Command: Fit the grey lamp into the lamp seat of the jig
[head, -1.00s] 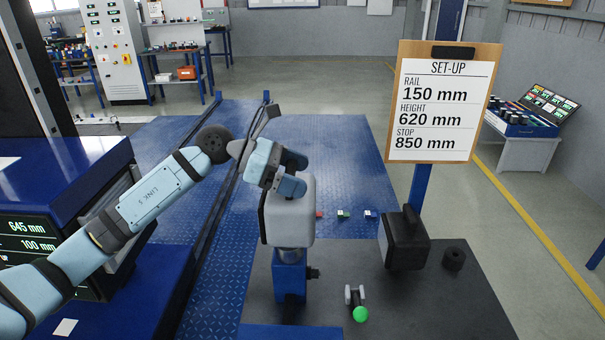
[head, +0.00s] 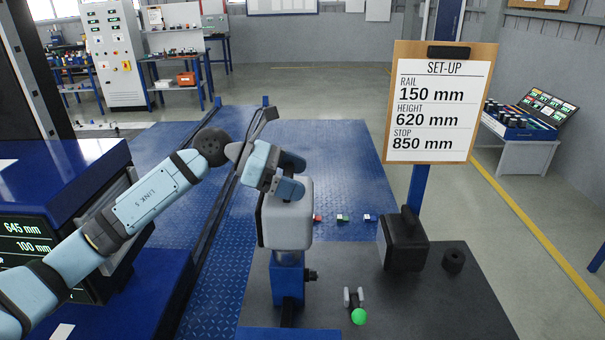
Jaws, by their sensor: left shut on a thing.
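The grey lamp (head: 287,226) is a light grey rounded box in the middle of the head view. It stands upright above a blue post (head: 288,284) of the jig, with a short silvery neck between them. I cannot tell whether it is fully down in the seat, as the lamp hides the joint. My left gripper (head: 291,176) comes in from the left and is shut on the upper part of the lamp. Its fingers cover the lamp's top. My right gripper is not in view.
A black box with a handle (head: 404,245) and a small dark cylinder (head: 453,260) stand right on the dark plate (head: 440,310). A green-ended knob (head: 358,316) is in front. A set-up sign (head: 436,105) rises behind. Dark rails (head: 228,180) run along the left.

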